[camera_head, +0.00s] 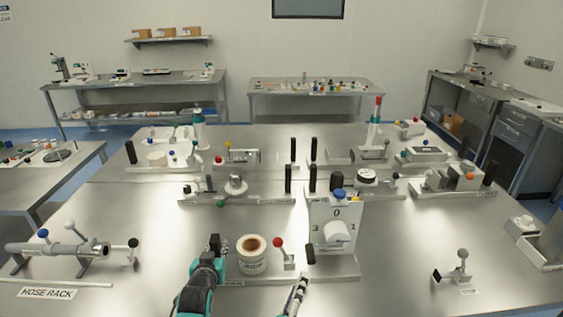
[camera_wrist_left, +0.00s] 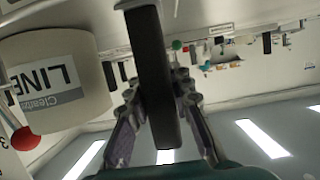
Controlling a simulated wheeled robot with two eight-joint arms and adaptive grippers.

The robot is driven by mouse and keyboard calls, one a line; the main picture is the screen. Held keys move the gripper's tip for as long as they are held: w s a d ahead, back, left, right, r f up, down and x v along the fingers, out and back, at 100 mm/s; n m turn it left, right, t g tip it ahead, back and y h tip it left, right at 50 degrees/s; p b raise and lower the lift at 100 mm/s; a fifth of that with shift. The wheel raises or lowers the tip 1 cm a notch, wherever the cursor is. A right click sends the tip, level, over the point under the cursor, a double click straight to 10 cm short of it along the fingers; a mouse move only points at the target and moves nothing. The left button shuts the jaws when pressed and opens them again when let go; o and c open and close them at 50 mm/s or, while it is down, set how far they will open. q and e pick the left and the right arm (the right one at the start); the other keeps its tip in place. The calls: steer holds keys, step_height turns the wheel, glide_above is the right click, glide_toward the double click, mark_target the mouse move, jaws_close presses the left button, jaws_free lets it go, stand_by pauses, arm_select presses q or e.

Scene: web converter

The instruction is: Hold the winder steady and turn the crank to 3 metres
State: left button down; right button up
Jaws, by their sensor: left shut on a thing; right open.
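The winder stands at the front middle on a flat metal base (camera_head: 335,272). It carries a white roll labelled LINER (camera_head: 252,256), a red-ball lever (camera_head: 280,250) and a white dial panel (camera_head: 322,212) showing 0, 1 and 3. A blue knob (camera_head: 339,194) tops the panel, a white hub (camera_head: 337,233) sits on its face, and a black crank grip (camera_head: 310,255) is low at its left. My left gripper (camera_head: 215,250) is shut on an upright black handle (camera_wrist_left: 152,75), left of the roll. My right gripper (camera_head: 301,283) is open, just below the crank grip, apparently apart from it.
A hose rack (camera_head: 60,249) is at the left and a small grey fixture (camera_head: 461,268) at the right. Several other fixtures with black posts, such as a red-topped one (camera_head: 375,130), stand behind the winder. Bare tabletop (camera_head: 410,230) lies right of the panel.

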stand_by(0.4)
arm_select(q)
steer(key=c, duration=1.3)
jaws_free()
steer(key=v, duration=1.2)
steer(key=shift+r, duration=0.1)
